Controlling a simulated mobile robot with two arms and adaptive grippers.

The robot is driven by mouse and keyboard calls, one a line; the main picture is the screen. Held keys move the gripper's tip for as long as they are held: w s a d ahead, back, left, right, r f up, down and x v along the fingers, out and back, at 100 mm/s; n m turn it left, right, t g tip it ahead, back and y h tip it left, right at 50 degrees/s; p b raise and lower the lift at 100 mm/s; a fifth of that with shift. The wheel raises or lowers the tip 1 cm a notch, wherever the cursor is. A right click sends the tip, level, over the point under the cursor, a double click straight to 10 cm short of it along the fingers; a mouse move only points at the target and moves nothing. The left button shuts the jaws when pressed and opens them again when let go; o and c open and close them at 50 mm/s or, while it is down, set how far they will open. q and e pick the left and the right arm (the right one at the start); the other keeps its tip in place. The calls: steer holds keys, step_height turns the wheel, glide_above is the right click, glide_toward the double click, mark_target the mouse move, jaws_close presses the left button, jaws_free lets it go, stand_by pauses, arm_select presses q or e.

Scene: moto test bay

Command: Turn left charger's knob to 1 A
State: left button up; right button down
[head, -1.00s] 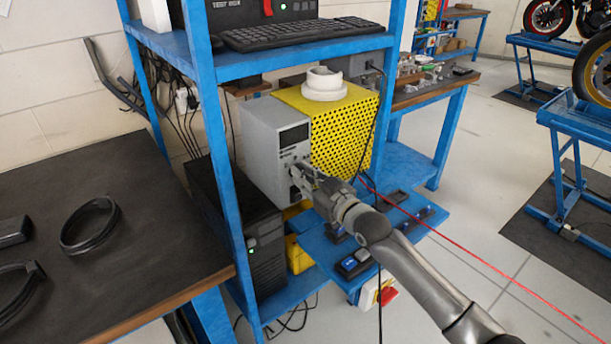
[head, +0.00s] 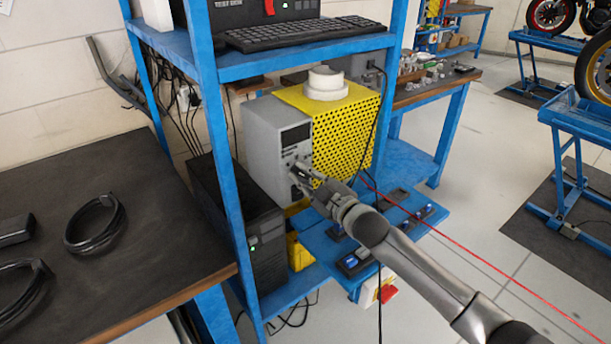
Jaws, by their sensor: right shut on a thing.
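A grey box-shaped charger (head: 262,142) stands on the shelf of the blue rack, with a dark display (head: 296,135) on its front. My right gripper (head: 295,172) is at the lower part of this front face. It is shut on what appears to be the charger's knob. The fingers hide the knob, so its setting and scale cannot be read. My left gripper is not in view.
A yellow perforated box (head: 345,130) with a white roll (head: 325,83) on top stands right beside the charger. A black computer tower (head: 232,220) is at its left. A blue rack post (head: 222,160) stands in front. A red line crosses near my right arm.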

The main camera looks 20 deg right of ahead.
steer(key=shift+r, duration=0.15)
steer(key=c, duration=1.6)
jaws_free()
steer(key=shift+o, duration=0.9)
steer(key=shift+w, duration=0.1)
steer(key=v, duration=1.2)
